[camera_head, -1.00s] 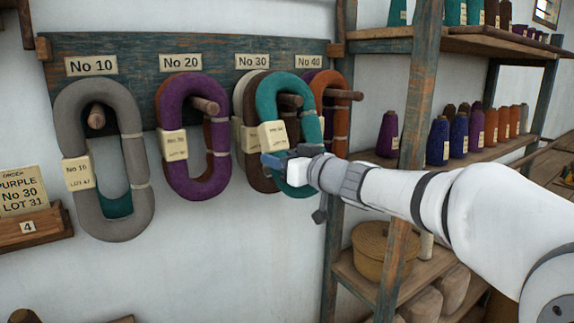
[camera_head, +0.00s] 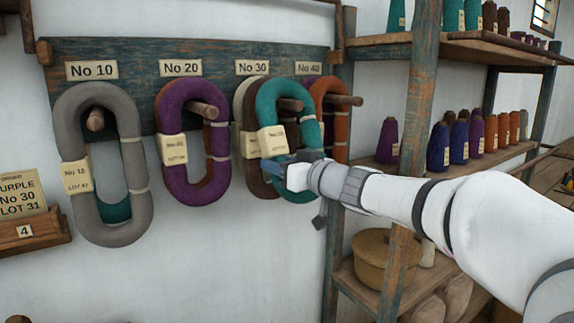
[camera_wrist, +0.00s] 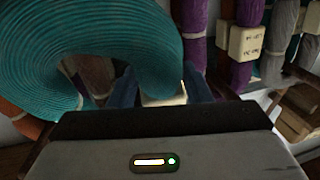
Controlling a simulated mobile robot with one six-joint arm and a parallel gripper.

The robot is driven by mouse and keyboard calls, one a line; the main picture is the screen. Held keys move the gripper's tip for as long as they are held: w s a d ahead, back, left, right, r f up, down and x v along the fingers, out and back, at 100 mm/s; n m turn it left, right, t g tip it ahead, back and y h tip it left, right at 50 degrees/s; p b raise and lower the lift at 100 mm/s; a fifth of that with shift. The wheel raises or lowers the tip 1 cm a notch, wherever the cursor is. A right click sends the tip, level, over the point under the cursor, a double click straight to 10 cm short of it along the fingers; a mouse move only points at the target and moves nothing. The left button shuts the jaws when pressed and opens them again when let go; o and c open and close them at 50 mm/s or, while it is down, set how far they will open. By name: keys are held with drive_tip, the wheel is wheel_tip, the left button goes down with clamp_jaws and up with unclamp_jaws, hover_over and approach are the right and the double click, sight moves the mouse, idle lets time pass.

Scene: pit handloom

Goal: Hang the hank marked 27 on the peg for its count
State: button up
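The teal hank (camera_head: 262,107) hangs at the No 30 peg (camera_head: 291,104), whose tip shows inside its loop. The hank's tag (camera_head: 271,141) is too small to read. My gripper (camera_head: 284,168) is at the lower left of this hank, just below the tag. In the wrist view, my gripper's blue fingers (camera_wrist: 162,88) stand on both sides of the teal hank (camera_wrist: 110,35) and look closed on it; the contact is partly hidden. A cream hank (camera_head: 240,104) and a brown one (camera_head: 257,182) are behind it. The No 30 plate (camera_head: 252,67) is above.
A grey hank (camera_head: 70,205) is at No 10, a purple one (camera_head: 168,105) at No 20, and an orange one (camera_head: 341,130) at No 40. A shelf post (camera_head: 418,110) stands close to my arm. A card reading PURPLE No 30 LOT 31 (camera_head: 22,196) is at left.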

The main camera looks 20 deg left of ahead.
drive_tip(key=shift+o, duration=1.4)
drive_tip(key=shift+a+f, duration=0.15)
drive_tip(key=shift+f, duration=0.35)
drive_tip(key=shift+o, duration=1.1)
drive_tip(key=shift+r, duration=0.15)
drive_tip(key=s+d+f+m+g+h+b, duration=0.1)
drive_tip(key=s+d+f+m+g+h, duration=0.1)
drive_tip(key=s+d+f+h, duration=0.3)
drive_tip(key=s+d+f+m+g+h+b, duration=0.1)
drive_tip(key=s+d+f+m+h, duration=0.4)
drive_tip(key=s+d+f, duration=0.7)
drive_tip(key=s+d+f+m+g+h+b, duration=0.1)
drive_tip(key=s+d+f+m+g+h, duration=0.2)
drive_tip(key=s+d+f, duration=0.6)
drive_tip(key=d+f+m+h, duration=0.1)
drive_tip(key=d+f+h, duration=0.1)
drive_tip(key=d, duration=0.7)
drive_tip(key=shift+d+f, duration=0.35)
drive_tip(key=shift+f, duration=0.4)
drive_tip(key=shift+s, duration=0.1)
